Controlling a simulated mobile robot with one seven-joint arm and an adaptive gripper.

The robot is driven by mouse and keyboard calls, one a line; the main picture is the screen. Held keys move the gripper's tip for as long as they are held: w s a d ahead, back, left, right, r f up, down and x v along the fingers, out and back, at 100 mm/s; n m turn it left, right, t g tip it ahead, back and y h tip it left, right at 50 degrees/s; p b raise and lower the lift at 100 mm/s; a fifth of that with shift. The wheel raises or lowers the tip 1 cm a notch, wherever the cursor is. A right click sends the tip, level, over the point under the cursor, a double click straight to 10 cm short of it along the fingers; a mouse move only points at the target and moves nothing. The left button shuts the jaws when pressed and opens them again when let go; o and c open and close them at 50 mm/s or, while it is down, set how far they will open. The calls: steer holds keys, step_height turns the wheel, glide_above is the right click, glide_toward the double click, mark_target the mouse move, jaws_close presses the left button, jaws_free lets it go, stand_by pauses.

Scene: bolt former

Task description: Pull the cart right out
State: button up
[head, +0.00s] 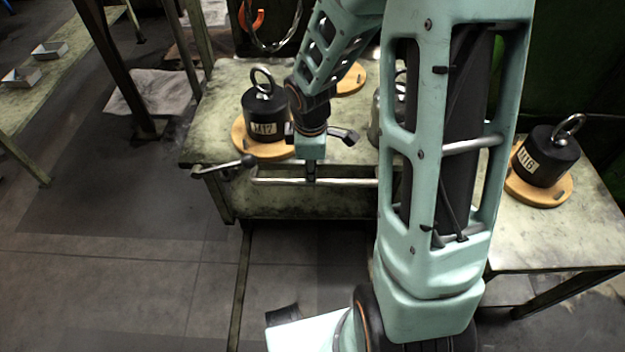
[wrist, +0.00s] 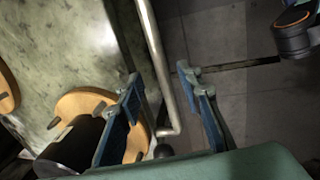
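The cart (head: 215,125) is a worn, pale green metal table with a chrome handle bar (head: 345,182) along its front. Its right part is hidden behind my arm. My gripper (head: 311,172) points down at the bar, left of its middle. In the wrist view the handle bar (wrist: 158,50) runs between the two spread fingers of my gripper (wrist: 158,80), with a gap visible on each side. A black weight marked M12 (head: 262,118) stands on a wooden disc (head: 243,145) on the cart top.
A lever with a black knob (head: 248,160) sticks out at the cart's front left corner. Another weight, marked M16 (head: 548,157), stands on a table (head: 560,235) at right. A dark line (head: 240,290) runs along the floor before the cart.

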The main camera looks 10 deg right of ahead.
steer(key=f+b, duration=0.1)
steer(key=f, duration=0.2)
steer(key=w+f+b, duration=0.1)
steer(key=f, duration=0.2)
steer(key=shift+w+d+f, duration=0.1)
steer(key=shift+d, duration=0.05)
steer(key=shift+c, duration=0.2)
jaws_close()
